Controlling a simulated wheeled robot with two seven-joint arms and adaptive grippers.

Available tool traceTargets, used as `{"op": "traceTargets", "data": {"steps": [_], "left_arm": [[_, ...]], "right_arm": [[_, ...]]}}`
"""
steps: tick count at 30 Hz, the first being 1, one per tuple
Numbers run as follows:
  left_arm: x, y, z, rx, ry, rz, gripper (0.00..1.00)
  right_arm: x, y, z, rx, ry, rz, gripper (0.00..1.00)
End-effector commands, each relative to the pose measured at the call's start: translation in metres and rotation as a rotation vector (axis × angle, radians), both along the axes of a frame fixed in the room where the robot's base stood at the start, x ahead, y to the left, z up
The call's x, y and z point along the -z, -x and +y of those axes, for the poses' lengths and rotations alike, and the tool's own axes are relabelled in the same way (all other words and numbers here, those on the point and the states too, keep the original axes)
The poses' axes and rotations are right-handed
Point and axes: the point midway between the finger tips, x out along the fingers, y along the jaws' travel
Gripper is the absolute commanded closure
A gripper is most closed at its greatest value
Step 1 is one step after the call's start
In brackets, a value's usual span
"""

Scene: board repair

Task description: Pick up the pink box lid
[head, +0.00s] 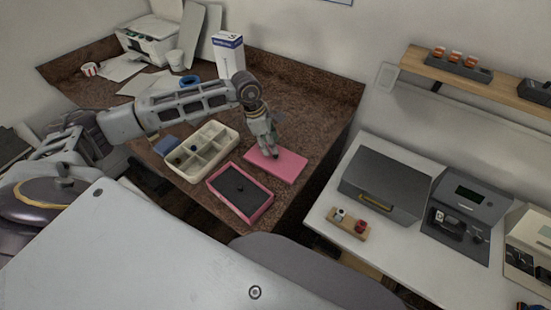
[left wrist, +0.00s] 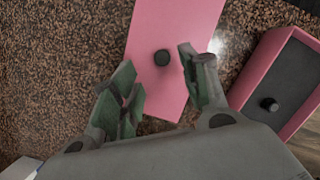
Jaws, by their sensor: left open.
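The pink box lid (head: 284,165) lies flat on the brown speckled counter, beside the open pink box (head: 236,200) with a dark inside. My left gripper (head: 268,152) is over the lid in the head view. The open box (left wrist: 290,75) shows at the right there. My right gripper is not in view.
A cream compartment tray (head: 222,134) stands left of the box, with a blue block (head: 165,145) near it. A white carton (head: 228,55) and a printer (head: 150,38) stand at the back. A white bench (head: 410,225) with devices is at the right.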

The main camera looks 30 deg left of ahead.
Motion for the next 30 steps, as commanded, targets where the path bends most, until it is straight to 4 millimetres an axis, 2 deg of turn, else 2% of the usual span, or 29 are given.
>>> {"op": "traceTargets", "data": {"steps": [8,21,30], "left_arm": [[0.004,0.000,-0.002,0.001,0.002,0.001,0.55],[0.043,-0.003,-0.015,0.000,0.002,0.002,0.55],[0.049,-0.004,-0.016,0.000,0.001,0.000,0.55]], "right_arm": [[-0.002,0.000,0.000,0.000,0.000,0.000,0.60],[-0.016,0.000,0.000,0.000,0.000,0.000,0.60],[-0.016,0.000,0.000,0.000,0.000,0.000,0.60]]}}
